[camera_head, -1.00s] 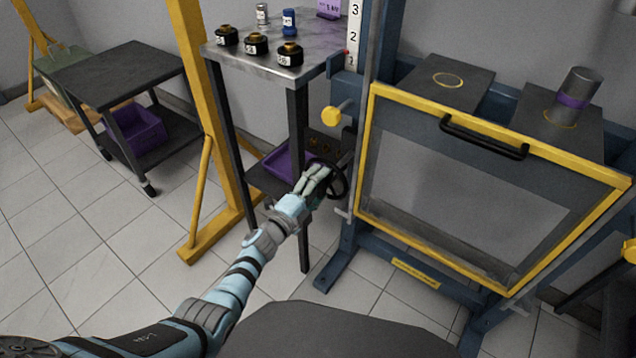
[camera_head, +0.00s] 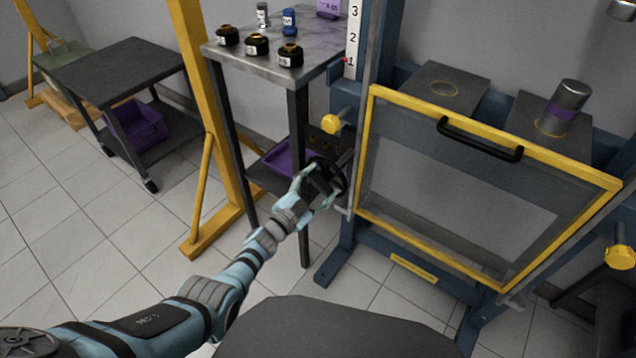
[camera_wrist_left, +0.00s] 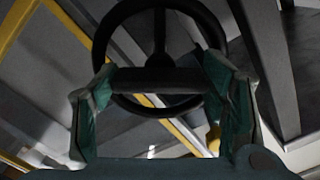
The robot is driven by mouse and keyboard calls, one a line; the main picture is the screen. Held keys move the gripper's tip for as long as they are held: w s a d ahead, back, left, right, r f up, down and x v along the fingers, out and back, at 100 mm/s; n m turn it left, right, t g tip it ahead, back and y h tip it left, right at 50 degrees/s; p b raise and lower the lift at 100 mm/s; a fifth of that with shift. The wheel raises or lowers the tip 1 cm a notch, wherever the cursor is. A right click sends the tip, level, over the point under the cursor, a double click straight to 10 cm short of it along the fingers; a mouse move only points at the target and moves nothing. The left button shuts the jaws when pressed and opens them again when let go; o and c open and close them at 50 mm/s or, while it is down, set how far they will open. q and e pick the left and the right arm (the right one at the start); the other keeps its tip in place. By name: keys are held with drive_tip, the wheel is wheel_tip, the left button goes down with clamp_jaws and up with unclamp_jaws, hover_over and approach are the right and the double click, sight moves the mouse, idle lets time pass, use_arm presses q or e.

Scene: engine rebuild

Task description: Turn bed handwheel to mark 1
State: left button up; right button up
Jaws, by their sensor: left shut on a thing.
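The bed handwheel (camera_head: 342,182) is a black wheel on the left side of the blue press frame (camera_head: 345,235). My left gripper (camera_head: 319,183) is shut on it, with fingers at its near side. In the left wrist view the handwheel (camera_wrist_left: 160,62) fills the upper middle, and my left gripper (camera_wrist_left: 160,95) has one finger on each side of a dark bar on it. The white scale (camera_head: 354,35) shows marks 3, 2 and 1 from top to bottom. A small red pointer (camera_head: 345,60) sits beside mark 1. My right gripper is out of view.
A yellow-framed guard (camera_head: 490,120) with a black handle covers the press front. A grey table (camera_head: 325,60) holding several small parts stands behind my left gripper. A yellow post (camera_head: 205,110) is left of it. A dark cart (camera_head: 115,70) stands farther left. Floor between is clear.

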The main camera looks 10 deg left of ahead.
use_arm(q)
drive_tip(key=shift+w+d+r+n, duration=0.1)
drive_tip(key=shift+w+r+n, duration=0.1)
drive_tip(key=shift+r+n, duration=0.3)
drive_tip(key=o, duration=1.1)
drive_tip(key=shift+w+d+f, duration=0.1)
drive_tip(key=shift+f, duration=0.1)
drive_tip(key=shift+o, duration=0.2)
drive_tip(key=shift+f, duration=0.15)
drive_tip(key=shift+s+f, duration=0.15)
drive_tip(key=shift+s, duration=0.05)
drive_tip(key=v, duration=1.2)
drive_tip(key=shift+w, duration=0.1)
